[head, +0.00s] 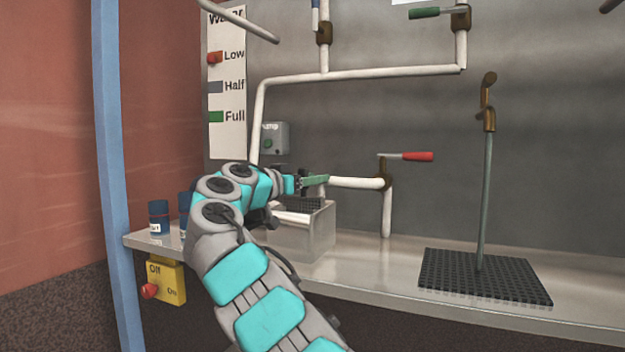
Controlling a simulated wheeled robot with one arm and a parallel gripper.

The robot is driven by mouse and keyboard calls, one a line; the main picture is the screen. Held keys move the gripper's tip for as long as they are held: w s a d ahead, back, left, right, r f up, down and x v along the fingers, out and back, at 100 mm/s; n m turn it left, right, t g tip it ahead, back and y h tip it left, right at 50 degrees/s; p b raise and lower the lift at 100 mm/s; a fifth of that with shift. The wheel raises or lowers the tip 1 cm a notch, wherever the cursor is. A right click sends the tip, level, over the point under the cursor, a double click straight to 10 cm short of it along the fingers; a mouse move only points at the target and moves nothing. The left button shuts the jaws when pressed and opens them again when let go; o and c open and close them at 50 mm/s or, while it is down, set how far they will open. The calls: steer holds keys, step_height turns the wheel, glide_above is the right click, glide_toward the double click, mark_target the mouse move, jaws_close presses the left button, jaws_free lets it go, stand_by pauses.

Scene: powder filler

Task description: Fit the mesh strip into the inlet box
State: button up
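The inlet box (306,238) appears to be the open grey metal box on the counter, left of the middle. A dark, mesh-textured strip (304,203) shows at the top of the box, towards its back. I cannot tell whether it is seated or just lies there. My gripper (302,184) is above the box, beside the left end of a white pipe. A flat green piece (316,180) shows right at the gripper. I cannot tell what it is or whether it is held. The fingers are too small to read, and my arm hides the box's left side.
A white pipe (355,183) with a red-handled valve (416,156) runs right of my gripper. A black perforated mat (485,277) with a thin upright pipe (485,190) is at right. Blue jars (158,217) and a yellow switch box (166,281) are at left.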

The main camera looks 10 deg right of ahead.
steer(key=shift+o, duration=0.8)
steer(key=shift+r, duration=0.1)
steer(key=b+v, duration=0.1)
steer(key=v, duration=1.1)
